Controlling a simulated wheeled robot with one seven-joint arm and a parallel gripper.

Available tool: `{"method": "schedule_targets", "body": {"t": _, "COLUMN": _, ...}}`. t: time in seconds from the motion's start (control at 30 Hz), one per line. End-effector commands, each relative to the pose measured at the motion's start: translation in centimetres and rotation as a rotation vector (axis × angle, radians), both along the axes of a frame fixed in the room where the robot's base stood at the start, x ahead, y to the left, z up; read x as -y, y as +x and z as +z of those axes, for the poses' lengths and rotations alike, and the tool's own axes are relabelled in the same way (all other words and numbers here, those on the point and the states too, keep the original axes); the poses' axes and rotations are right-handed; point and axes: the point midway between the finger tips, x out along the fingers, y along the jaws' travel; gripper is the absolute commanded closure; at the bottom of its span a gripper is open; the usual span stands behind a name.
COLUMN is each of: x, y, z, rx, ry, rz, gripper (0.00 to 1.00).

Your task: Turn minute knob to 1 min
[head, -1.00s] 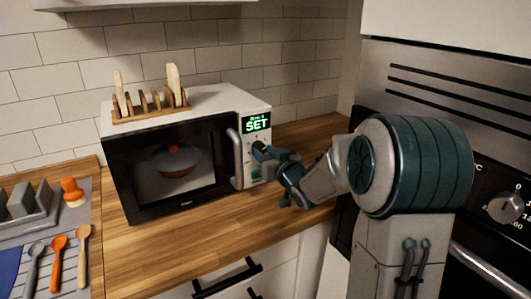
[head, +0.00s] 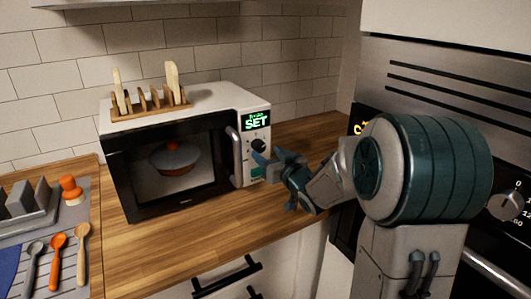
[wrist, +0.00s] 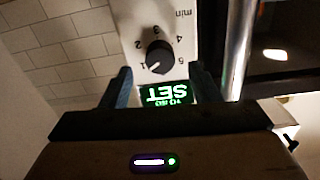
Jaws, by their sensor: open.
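The white-framed microwave (head: 185,150) stands on the wooden counter with its door shut. Its minute knob (head: 257,145) is black and sits below a green display (head: 256,121) reading "SET", with a small second line. In the wrist view the minute knob (wrist: 157,56) appears upside down, with its white pointer mark toward the "1" on the "min" scale. The display (wrist: 166,94) shows there too. My gripper (head: 264,158) is open and empty, just in front of the panel and apart from the knob. Its two fingers (wrist: 165,78) show on either side of the display.
The microwave door handle (head: 235,153) stands out left of the panel, close to my gripper. A wooden rack (head: 152,105) sits on top of the microwave. A dish shows inside. An oven (head: 505,205) is at right. The counter in front (head: 185,235) is clear.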

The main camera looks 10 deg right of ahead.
Motion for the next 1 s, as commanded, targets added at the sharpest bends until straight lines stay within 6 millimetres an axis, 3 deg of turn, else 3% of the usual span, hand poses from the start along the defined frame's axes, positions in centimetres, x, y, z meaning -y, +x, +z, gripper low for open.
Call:
{"method": "schedule_targets", "body": {"t": 0.3, "x": 2.3, "y": -6.7, "z": 0.0, "rx": 0.001, "ry": -0.003, "rz": -0.004, "gripper": 0.44}}
{"method": "schedule_targets", "body": {"t": 0.5, "x": 3.2, "y": -9.5, "z": -0.1, "rx": -0.001, "ry": 0.000, "rz": -0.003, "gripper": 0.44}}
{"method": "schedule_targets", "body": {"t": 1.0, "x": 3.4, "y": -10.5, "z": -0.1, "rx": -0.001, "ry": 0.001, "rz": -0.001, "gripper": 0.44}}
